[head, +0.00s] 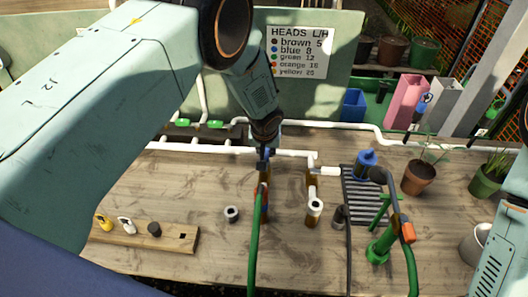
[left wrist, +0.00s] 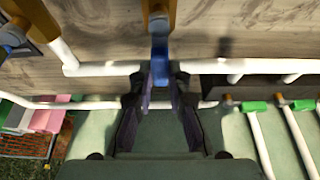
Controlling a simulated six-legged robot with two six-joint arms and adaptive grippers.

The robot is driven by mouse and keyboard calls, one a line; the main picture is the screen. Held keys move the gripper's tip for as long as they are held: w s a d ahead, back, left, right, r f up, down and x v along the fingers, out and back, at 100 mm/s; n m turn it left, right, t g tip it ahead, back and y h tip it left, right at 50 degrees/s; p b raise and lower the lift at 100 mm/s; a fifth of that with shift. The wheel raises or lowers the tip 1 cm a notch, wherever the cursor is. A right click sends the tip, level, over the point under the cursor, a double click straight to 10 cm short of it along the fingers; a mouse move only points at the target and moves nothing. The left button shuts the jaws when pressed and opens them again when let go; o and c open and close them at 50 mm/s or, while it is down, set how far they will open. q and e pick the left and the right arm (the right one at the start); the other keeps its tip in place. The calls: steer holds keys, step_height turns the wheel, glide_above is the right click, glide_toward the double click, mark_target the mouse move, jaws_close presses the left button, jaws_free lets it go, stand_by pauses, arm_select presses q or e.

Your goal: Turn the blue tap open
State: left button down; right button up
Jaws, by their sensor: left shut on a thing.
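The blue tap (head: 265,155) is on the white pipe at the middle of the bench in the head view, mostly covered by my left gripper (head: 266,138). In the left wrist view, my left gripper (left wrist: 160,92) is shut on the tap's blue handle (left wrist: 160,60), which sits between the dark fingers. An orange-brown fitting (left wrist: 158,20) is beyond it. How far the tap is turned cannot be told. My right gripper is not in view; only part of my right arm shows at the lower right of the head view.
Green taps (head: 215,124) sit on pipes left of my gripper. A green hose (head: 254,250) hangs in front. A blue bottle-like thing (head: 365,163) stands on a dark grate (head: 358,205). A sign (head: 301,52) stands behind. A wooden strip (head: 175,242) lies front left.

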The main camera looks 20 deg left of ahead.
arm_select(q)
steer(key=shift+s+a, duration=0.1)
stand_by(0.4)
steer(key=c, duration=1.3)
jaws_free()
steer(key=shift+r, duration=0.5)
steer(key=v, duration=1.1)
steer(key=shift+s, duration=0.1)
steer(key=shift+f, duration=0.1)
